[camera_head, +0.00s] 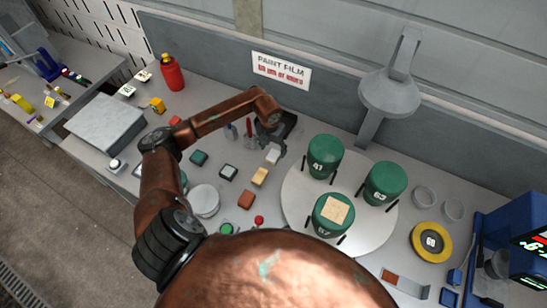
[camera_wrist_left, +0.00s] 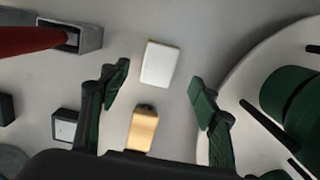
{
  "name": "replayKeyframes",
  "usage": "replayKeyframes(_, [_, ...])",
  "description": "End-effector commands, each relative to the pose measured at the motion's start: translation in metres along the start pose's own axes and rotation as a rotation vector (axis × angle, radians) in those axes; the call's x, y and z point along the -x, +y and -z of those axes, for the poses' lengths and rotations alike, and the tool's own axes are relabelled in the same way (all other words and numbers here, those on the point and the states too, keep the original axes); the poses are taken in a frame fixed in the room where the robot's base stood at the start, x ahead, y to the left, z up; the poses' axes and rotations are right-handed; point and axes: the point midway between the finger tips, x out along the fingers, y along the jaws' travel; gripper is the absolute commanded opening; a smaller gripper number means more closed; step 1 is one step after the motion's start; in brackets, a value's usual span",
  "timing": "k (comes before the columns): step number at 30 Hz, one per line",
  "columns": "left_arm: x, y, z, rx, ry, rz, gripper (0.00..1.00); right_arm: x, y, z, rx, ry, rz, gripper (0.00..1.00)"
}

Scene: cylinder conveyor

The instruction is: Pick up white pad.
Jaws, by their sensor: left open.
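The white pad (camera_head: 272,154) lies flat on the grey table, just below my left gripper (camera_head: 272,136) in the head view. In the left wrist view the white pad (camera_wrist_left: 159,64) shows whole, between and slightly beyond the fingertips of the open left gripper (camera_wrist_left: 160,80). The fingers are apart, and nothing is held. A tan-yellow pad (camera_wrist_left: 142,130) lies close to the white one, nearer the palm. My right gripper is not in view.
A round white plate (camera_head: 298,218) bears green drums, one topped with a tan square (camera_head: 337,209). A red bottle (camera_head: 172,73) stands at the back.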

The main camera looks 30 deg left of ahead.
Motion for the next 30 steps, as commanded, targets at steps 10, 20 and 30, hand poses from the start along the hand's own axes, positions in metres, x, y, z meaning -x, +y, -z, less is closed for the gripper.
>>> replayKeyframes(10, [-0.044,0.001,0.002,0.002,0.002,0.002,0.56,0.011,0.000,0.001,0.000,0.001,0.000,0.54])
replayKeyframes(20, [-0.056,0.002,0.002,0.000,0.000,0.000,0.56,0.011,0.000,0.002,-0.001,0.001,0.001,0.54])
replayKeyframes(30, [-0.056,0.002,0.002,0.000,0.000,0.000,0.35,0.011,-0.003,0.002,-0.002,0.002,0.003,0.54])
